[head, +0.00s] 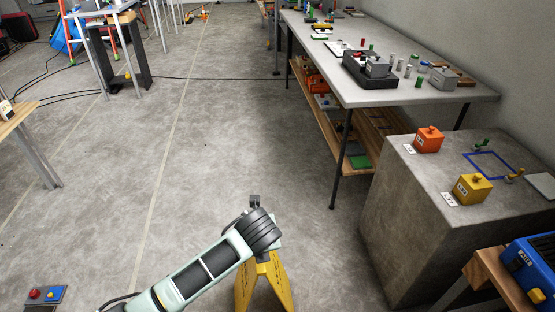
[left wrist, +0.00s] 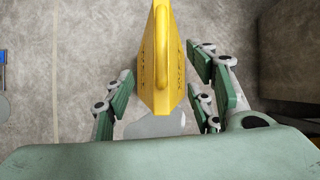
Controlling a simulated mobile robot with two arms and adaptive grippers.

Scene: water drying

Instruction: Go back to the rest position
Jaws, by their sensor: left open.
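A yellow folding floor sign (head: 278,283) stands upright with its legs spread on the concrete floor at the bottom middle of the head view. My left arm reaches over it, and the arm's end hides the sign's top. In the left wrist view the sign (left wrist: 160,60) is seen from above, with its looped handle between the spread fingers of my left gripper (left wrist: 157,88). The gripper is open, with visible gaps on both sides of the sign. In the head view the fingers are hidden. My right gripper is not in view.
A grey block (head: 385,215) with orange and yellow boxes stands to the right. Behind it is a long workbench (head: 420,97) with a lower shelf. A red and blue button panel (head: 42,296) lies at bottom left. The floor left of the workbench is mostly clear.

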